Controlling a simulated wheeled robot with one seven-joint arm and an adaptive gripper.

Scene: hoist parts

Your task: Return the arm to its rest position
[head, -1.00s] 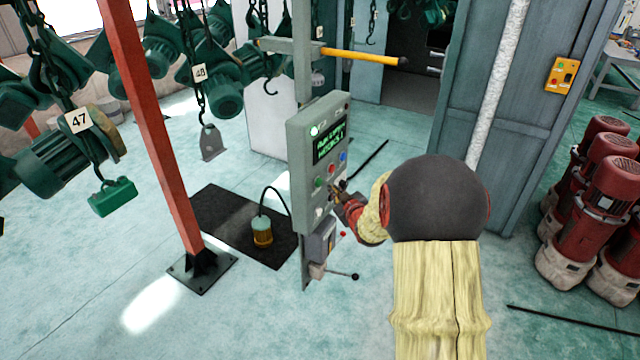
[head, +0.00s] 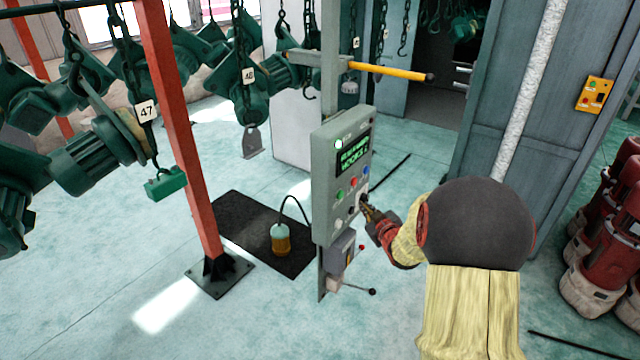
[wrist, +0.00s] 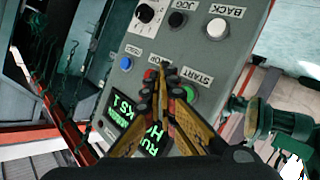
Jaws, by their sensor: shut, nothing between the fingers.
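My gripper (head: 368,210) is shut and empty, at the lower right of the control panel (head: 328,190) in the head view. My arm reaches in from the lower right. In the wrist view my gripper (wrist: 166,72) has its fingertips together in front of the panel face (wrist: 190,50), near the red button and the green START button (wrist: 190,92). I cannot tell whether the tips touch the panel. A green lit display (wrist: 128,110) lies beside the fingers.
A yellow handle (head: 390,71) sticks out above the panel. A red post (head: 180,130) stands left, with green hoists (head: 95,160) hanging beyond it. Red motors (head: 605,230) stand at the right, near a grey cabinet (head: 500,100).

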